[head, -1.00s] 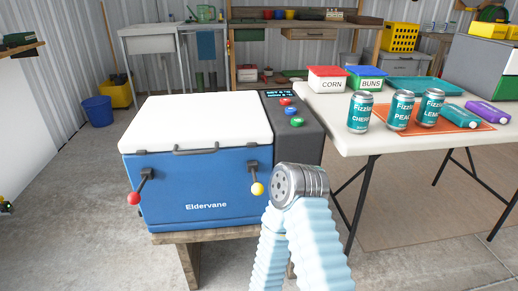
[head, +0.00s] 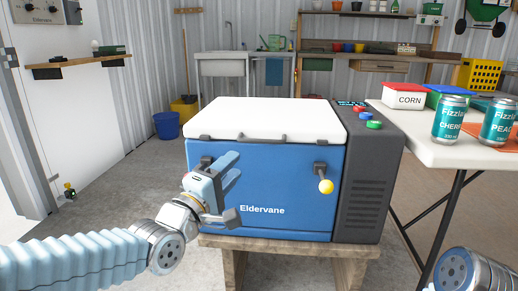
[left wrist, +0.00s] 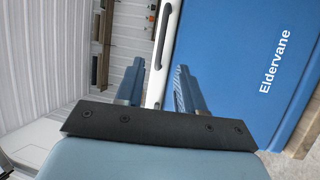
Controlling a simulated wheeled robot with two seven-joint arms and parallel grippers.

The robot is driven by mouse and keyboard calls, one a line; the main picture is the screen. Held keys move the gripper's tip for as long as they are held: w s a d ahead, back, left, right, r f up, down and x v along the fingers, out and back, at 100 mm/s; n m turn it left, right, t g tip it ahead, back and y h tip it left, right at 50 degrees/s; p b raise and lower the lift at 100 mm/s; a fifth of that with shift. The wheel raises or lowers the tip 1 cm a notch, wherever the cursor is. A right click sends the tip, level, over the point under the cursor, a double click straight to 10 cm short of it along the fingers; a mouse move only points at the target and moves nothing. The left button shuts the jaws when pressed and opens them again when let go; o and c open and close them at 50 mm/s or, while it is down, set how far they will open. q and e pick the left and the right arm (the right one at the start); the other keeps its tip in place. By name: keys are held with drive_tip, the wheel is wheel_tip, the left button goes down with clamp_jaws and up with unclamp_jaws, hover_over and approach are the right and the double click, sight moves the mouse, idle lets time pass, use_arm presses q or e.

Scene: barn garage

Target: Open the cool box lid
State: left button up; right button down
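The cool box (head: 262,210) is blue with a white lid (head: 265,118), which lies shut. Its right front latch (head: 320,168) hangs down with a yellow ball (head: 326,186). The left latch's red ball is hidden behind my left gripper (head: 232,170), which is in front of the box's left front. In the left wrist view, the two fingers of my left gripper (left wrist: 158,88) stand apart, with the lid's white edge (left wrist: 158,75) and blue front showing behind them. I see nothing held between them. My right gripper is out of view; part of my right arm shows at lower right.
The box stands on a low wooden stand (head: 290,252), with a dark control panel (head: 370,180) on its right. A white table (head: 425,148) with cans and the CORN bin (head: 403,97) is to the right. A wall shelf (head: 75,64) is at left.

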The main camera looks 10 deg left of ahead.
sight(258, 141)
use_arm(q)
drive_tip(key=x, duration=1.2)
drive_tip(key=shift+w+f+p, duration=0.1)
drive_tip(key=shift+w+p, duration=0.15)
drive_tip(key=shift+p, duration=0.1)
drive_tip(key=shift+c, duration=0.5)
clamp_jaws()
